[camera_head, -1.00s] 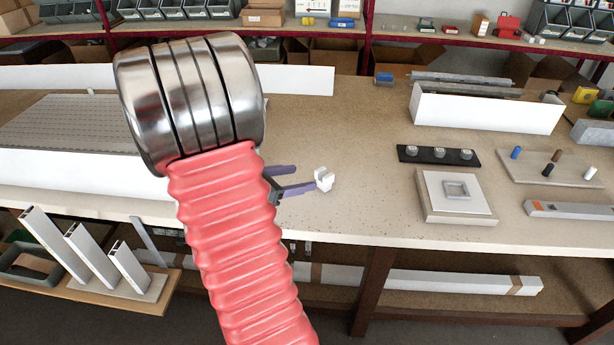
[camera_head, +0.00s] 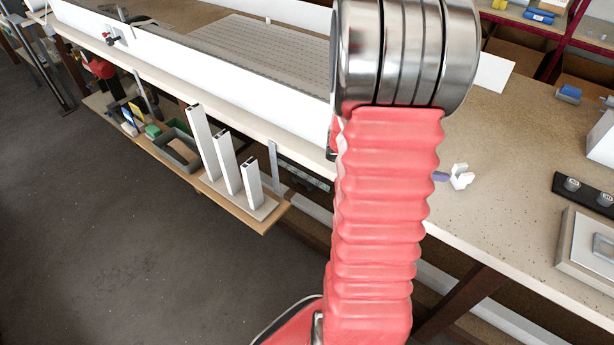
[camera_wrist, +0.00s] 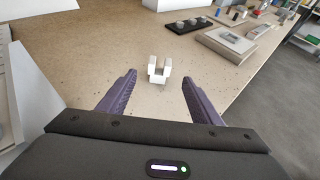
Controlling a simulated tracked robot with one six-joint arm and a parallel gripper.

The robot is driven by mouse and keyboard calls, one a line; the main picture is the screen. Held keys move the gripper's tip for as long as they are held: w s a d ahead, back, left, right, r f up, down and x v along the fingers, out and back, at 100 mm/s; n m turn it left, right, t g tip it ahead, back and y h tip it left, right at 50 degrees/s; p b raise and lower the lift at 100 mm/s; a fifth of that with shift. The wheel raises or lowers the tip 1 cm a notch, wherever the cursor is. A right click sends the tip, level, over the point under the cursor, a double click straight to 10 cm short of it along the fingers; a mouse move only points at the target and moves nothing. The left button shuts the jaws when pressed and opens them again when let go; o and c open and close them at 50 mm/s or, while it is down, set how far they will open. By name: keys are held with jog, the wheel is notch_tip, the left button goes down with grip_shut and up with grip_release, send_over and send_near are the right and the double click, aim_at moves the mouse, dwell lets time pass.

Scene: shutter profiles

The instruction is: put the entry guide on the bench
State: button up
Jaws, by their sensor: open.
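The entry guide, a small white forked block (camera_wrist: 158,71), stands on the bench top (camera_wrist: 100,55). In the head view the white block (camera_head: 461,177) shows just right of my red arm, near the bench's front edge. In the wrist view my gripper (camera_wrist: 160,80) is open, with its two purple fingers apart. The block shows just beyond the fingertips and between them, and nothing is held. In the head view my arm hides most of the gripper, and only a bit of one purple finger shows beside the block.
A black strip with several round studs (camera_wrist: 188,24) and a light square plate (camera_wrist: 232,42) lie beyond the block. Three upright white profiles (camera_head: 226,160) stand on a lower shelf at left. The bench around the block is clear.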

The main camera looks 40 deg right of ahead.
jog(key=w+a+r+m+t+y, duration=0.3)
jog(key=a+m+t, duration=0.1)
jog(key=a, duration=1.1)
jog(key=w+a+r+m+t+y, duration=0.3)
jog(key=w+a+r+t+y, duration=0.1)
jog(key=a, duration=1.2)
jog(key=w+a+r+m+t+y, duration=0.4)
jog(key=a, duration=1.1)
jog(key=shift+a+m+t, duration=0.15)
jog(key=shift+m+t, duration=0.15)
jog(key=shift+t, duration=0.1)
jog(key=shift+r, duration=0.1)
jog(key=shift+c, duration=0.6)
